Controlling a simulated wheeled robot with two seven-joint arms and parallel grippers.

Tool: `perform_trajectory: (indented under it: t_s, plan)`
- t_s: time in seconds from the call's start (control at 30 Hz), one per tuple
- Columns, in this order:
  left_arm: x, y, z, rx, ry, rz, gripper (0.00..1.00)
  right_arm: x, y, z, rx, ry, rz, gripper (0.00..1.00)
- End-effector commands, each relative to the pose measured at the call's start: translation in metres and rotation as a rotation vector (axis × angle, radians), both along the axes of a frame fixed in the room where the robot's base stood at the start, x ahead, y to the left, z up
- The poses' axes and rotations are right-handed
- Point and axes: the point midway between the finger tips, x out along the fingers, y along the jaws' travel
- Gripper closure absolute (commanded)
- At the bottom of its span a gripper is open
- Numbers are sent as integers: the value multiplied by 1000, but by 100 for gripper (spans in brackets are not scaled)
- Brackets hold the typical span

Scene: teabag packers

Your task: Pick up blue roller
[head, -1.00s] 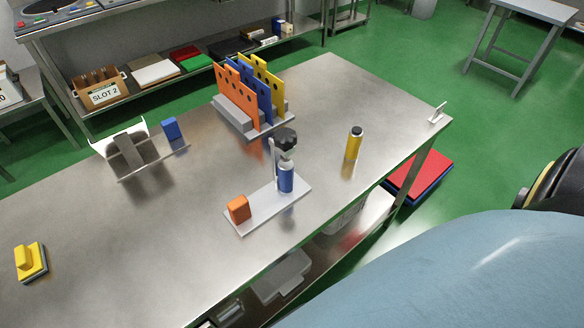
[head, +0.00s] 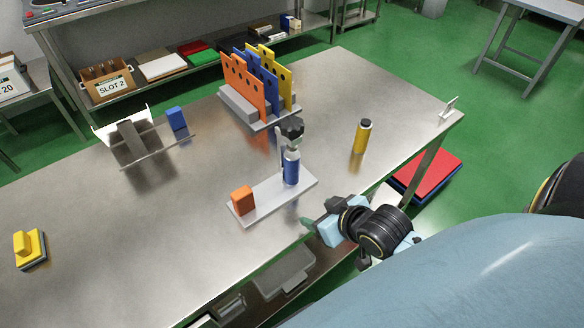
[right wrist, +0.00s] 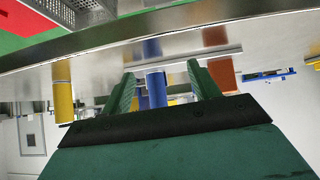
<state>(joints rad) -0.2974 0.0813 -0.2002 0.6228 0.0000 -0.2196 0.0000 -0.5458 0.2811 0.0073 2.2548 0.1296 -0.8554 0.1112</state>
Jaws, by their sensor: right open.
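The blue roller (head: 291,172) stands upright on a light grey base plate (head: 272,200), below a black knob on a post. It also shows in the right wrist view (right wrist: 156,90), appearing between the two green fingers. My right gripper (head: 313,224) is at the front edge of the table, in front and to the right of the roller. My left gripper is not in view.
An orange block (head: 242,200) sits on the same plate. A yellow cylinder (head: 361,138) stands to the right. A rack with orange, blue and yellow panels (head: 243,88) is behind. A metal holder (head: 133,148) and blue block (head: 176,118) are left. The left tabletop is largely clear.

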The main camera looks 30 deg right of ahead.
Motion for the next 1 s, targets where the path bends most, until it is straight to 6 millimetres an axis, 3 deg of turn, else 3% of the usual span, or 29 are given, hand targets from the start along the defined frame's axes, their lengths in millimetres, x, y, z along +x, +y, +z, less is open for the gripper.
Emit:
perform_trajectory:
  t_s: [0.2, 0.33, 0.73, 1.0]
  plan:
    - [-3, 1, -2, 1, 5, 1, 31, 32, -23, 48, 41, -255, 3, 39]
    - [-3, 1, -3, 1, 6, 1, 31, 41, -27, 62, 57, -327, 7, 39]
    - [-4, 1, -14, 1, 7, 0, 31, 100, -23, 39, 61, -338, 4, 39]
    - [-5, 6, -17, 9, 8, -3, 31, 118, -21, 31, 60, -336, 5, 39]
